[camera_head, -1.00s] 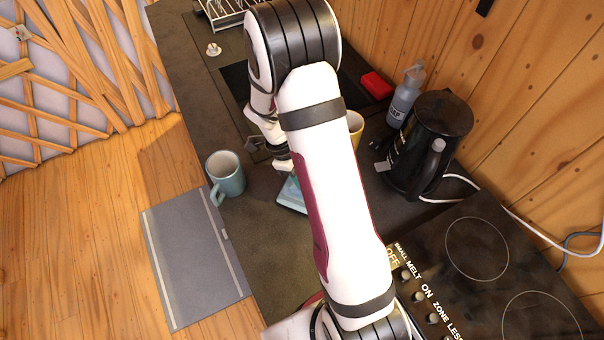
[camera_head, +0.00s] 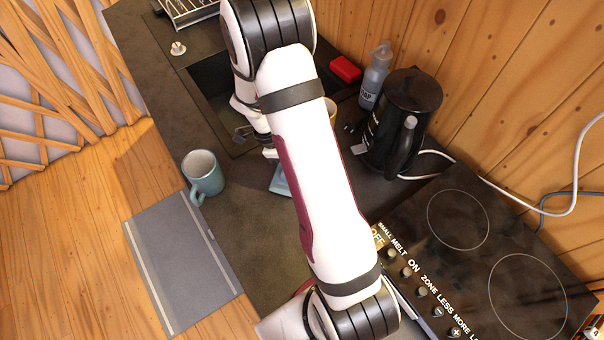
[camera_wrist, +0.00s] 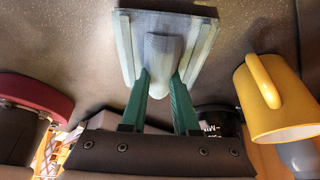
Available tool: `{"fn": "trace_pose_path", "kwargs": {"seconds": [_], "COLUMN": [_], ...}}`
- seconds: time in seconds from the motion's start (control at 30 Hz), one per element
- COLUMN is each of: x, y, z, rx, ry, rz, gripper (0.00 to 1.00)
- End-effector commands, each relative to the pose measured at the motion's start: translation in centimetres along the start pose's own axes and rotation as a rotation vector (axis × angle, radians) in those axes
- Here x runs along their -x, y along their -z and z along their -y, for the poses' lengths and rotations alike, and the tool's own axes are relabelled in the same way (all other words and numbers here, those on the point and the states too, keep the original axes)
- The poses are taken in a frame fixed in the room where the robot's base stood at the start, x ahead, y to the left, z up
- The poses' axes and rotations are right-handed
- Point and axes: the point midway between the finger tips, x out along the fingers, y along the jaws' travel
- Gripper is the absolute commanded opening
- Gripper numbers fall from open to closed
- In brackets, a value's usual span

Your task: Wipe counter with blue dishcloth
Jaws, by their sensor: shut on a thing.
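The blue dishcloth (camera_wrist: 206,42) lies on the dark counter (camera_head: 250,235), with a raised fold in its middle. My gripper (camera_wrist: 161,82) has its green fingers shut on that fold. In the head view only a light blue edge of the cloth (camera_head: 280,182) shows; my arm hides the rest of it and most of the gripper.
A blue mug (camera_head: 206,178) stands left of the cloth, near the counter's edge. A yellow mug (camera_wrist: 268,105) is close to the gripper. A black kettle (camera_head: 405,120), soap bottle (camera_head: 374,80), red sponge (camera_head: 345,69), sink (camera_head: 207,84) and stove (camera_head: 475,255) surround the area.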

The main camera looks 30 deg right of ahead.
Motion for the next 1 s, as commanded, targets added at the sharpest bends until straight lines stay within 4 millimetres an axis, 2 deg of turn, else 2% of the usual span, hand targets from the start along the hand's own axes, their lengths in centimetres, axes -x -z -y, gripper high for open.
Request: {"fn": "trace_pose_path", "kwargs": {"seconds": [0.37, 1.0], "x": [1.3, 6.5], "y": [-2.2, 0.0], "z": [2.1, 2.0], "rx": [0.0, 0.0], "ry": [0.001, 0.001], "rz": [0.001, 0.001], "gripper": [0.0, 0.0]}}
